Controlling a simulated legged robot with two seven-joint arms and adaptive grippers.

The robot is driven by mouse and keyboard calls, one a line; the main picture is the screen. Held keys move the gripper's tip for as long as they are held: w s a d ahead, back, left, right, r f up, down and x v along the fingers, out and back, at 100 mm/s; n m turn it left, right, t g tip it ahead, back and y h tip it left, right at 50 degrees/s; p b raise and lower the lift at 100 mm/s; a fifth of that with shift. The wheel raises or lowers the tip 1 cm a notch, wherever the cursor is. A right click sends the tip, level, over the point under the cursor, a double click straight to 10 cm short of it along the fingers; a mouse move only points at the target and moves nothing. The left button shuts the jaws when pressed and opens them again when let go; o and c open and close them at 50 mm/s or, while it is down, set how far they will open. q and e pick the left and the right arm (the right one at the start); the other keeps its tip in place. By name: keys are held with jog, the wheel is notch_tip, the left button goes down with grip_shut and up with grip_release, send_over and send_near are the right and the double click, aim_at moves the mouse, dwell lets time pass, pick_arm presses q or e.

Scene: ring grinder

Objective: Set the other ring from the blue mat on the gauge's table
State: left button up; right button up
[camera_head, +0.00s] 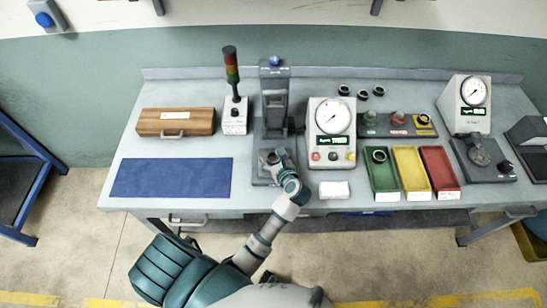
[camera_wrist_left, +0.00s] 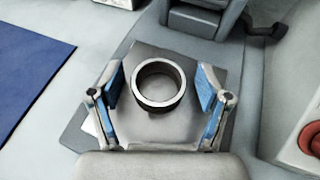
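A dark ring with a bright metal rim (camera_wrist_left: 160,85) sits on the grey base plate (camera_wrist_left: 160,130) of the column station (camera_head: 275,95), which has a blue button on top. My left gripper (camera_head: 277,161) is over that plate. Its two blue-padded fingers are apart on either side of the ring, with a gap on each side. The blue mat (camera_head: 172,178) is bare in the head view. A dial gauge (camera_head: 475,93) stands at the right, with a dark round table (camera_head: 481,150) in front of it. My right gripper is not in view.
A second dial unit (camera_head: 331,118) with buttons stands right of the column. Green (camera_head: 384,181), yellow (camera_head: 411,170) and red (camera_head: 440,170) trays follow; a ring (camera_head: 379,155) lies in the green one. Several dark rings (camera_head: 363,94) stand behind. A signal lamp (camera_head: 232,70) and wooden box (camera_head: 175,121) are left.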

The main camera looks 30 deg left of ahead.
pick_arm(q)
jog(key=shift+s+d+r, duration=0.1)
jog(key=shift+d+r, duration=0.1)
jog(key=shift+d, duration=0.5)
jog(key=v, duration=0.4)
jog(key=shift+s+d, duration=0.1)
jog(key=shift+s, duration=0.1)
jog(key=b+v, duration=0.1)
jog(key=v, duration=0.4)
jog(key=shift+s+d+r, duration=0.1)
jog(key=shift+s+r, duration=0.1)
jog(key=shift+s, duration=0.15)
jog(key=shift+s+d+r, duration=0.25)
jog(key=shift+d+r, duration=0.05)
jog(key=shift+d, duration=0.1)
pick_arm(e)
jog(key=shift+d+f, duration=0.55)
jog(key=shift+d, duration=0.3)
